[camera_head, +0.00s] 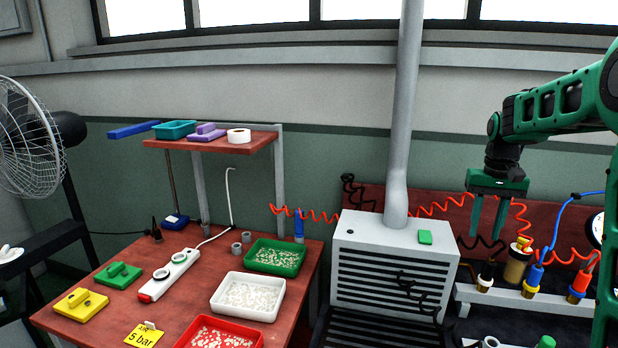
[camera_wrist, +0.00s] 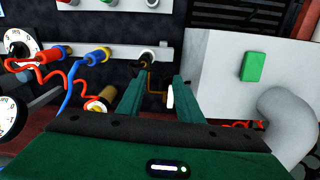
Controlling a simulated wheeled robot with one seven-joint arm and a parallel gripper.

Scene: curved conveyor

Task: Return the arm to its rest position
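My green arm (camera_head: 560,105) reaches in from the right edge of the head view, with its wrist bent downward. My gripper (camera_head: 488,218) hangs pointing down in front of the red-brown back panel, right of the grey vented box. In the wrist view my gripper (camera_wrist: 158,85) shows two green fingers spread apart with nothing between them. The fingers are clear of the connector rail below them.
The vented box (camera_head: 395,240) carries a small green block (camera_head: 425,237) and a vertical pipe (camera_head: 405,110). A connector rail (camera_head: 510,300) with coiled hoses lies below my gripper. A red table (camera_head: 185,255) with trays and a fan (camera_head: 30,140) stand left.

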